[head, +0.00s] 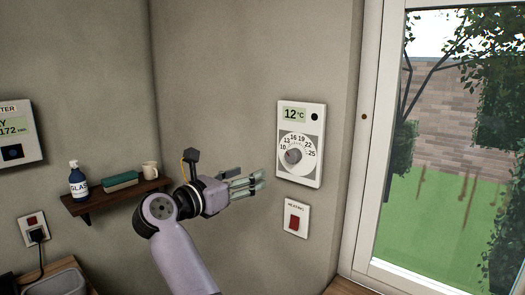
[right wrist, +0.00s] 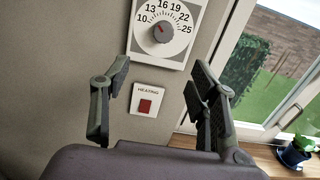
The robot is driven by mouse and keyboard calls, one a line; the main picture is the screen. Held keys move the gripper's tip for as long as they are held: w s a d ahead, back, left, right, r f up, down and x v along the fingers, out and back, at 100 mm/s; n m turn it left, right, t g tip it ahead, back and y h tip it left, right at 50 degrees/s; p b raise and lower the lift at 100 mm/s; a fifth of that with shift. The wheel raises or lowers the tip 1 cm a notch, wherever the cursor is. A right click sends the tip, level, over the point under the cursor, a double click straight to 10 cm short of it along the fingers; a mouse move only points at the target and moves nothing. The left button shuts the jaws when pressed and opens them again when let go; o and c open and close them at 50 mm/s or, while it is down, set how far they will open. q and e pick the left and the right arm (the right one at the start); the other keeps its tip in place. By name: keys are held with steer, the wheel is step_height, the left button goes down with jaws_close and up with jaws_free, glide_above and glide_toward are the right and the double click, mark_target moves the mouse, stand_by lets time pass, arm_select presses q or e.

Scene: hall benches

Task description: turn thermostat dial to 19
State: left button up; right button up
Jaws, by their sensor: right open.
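The thermostat (head: 300,176) is a white wall panel with a green display reading 12 °C. Its round grey dial (head: 293,156) sits in a ring marked 10 to 25, and a red mark on it points toward the low numbers at the upper left. The dial also shows at the top of the right wrist view (right wrist: 160,33). My right gripper (head: 258,182) is open and empty, left of and a little below the dial, apart from it. In the right wrist view its fingers (right wrist: 158,82) stand apart below the dial. My left gripper is not in view.
A heating switch (head: 295,218) with a red rocker is below the thermostat. A window (head: 445,150) is at the right. A shelf (head: 115,200) with a bottle (head: 78,185), a book (head: 120,181) and a mug (head: 150,170) is at the left. A potted plant (right wrist: 295,152) stands on the sill.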

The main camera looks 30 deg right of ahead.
mark_target(290, 158)
steer(key=p+x, duration=0.2)
steer(key=x, duration=0.3)
steer(key=p+x, duration=0.3)
steer(key=x, duration=0.3)
steer(key=p+x, duration=0.2)
steer(key=x, duration=0.3)
steer(key=shift+s+d+r, duration=0.15)
steer(key=shift+s+d, duration=0.15)
steer(key=shift+d, duration=0.05)
steer(key=shift+w+d+p, duration=0.35)
steer(key=shift+d+p, duration=0.05)
steer(key=shift+d, duration=0.2)
steer(key=shift+f, duration=0.2)
